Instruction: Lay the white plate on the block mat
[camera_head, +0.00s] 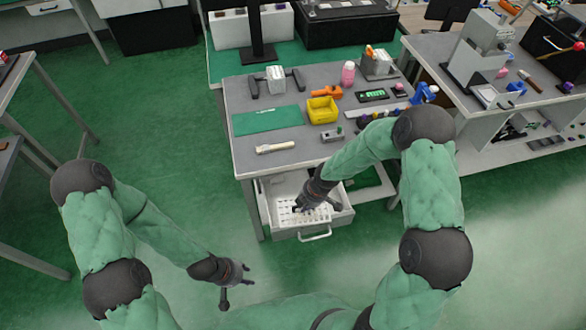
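A white plate with rows of holes (318,215) lies in the open drawer (340,219) under the workbench. My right gripper (298,209) reaches down into the drawer at the plate's left part. Its fingers are small and dark, and I cannot tell whether they are closed on the plate. A flat green mat (267,120), which looks like the block mat, lies on the left part of the bench top with nothing on it. My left gripper (240,293) is open and empty, over the floor in front of the bench.
The grey bench top (240,94) also holds a yellow bin (322,110), an orange tool (327,92), a pink bottle (348,73), a pale hammer-like tool (275,147) and a small grey fixture (333,135). The floor left of the bench is clear.

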